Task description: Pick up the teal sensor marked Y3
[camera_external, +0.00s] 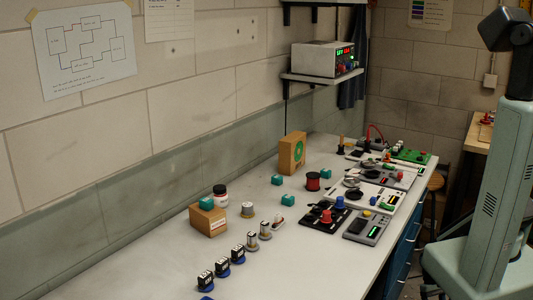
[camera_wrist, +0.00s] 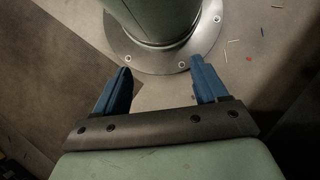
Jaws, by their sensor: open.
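No teal block shows in the wrist view.
The front left of the bench is mostly clear.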

